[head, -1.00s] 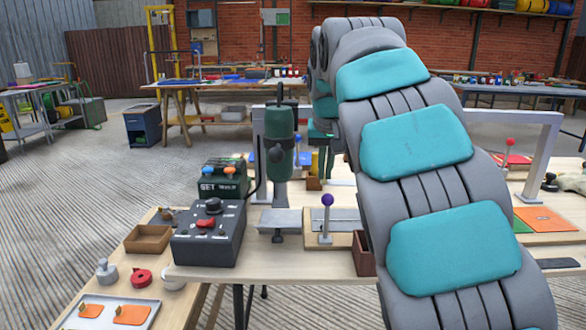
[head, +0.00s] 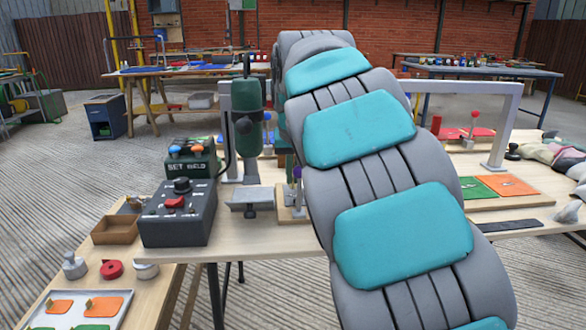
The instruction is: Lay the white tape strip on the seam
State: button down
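A green panel (head: 480,188) and an orange panel (head: 513,186) lie side by side on a board at the right of the bench in the head view. The line where they meet looks like a seam, but I cannot be sure it is the task's seam. I cannot make out a white tape strip. My grey and teal arm fills the middle, arching up and then down behind itself. My gripper is hidden behind it, so I cannot tell what it holds.
A control box (head: 178,212), a green press (head: 247,120) and a purple-knobbed lever (head: 297,186) stand left of my arm. A grey frame (head: 503,125) rises over the bench. A dark flat strip (head: 509,225) lies at the front edge. A tray (head: 113,307) holds orange and green patches.

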jog(key=shift+f, duration=0.8)
jog(key=shift+f, duration=0.3)
dwell(0.9)
jog(key=shift+c, duration=1.6)
grip_release()
jog(key=shift+r+p, duration=1.65)
jog(key=shift+r, duration=2.4)
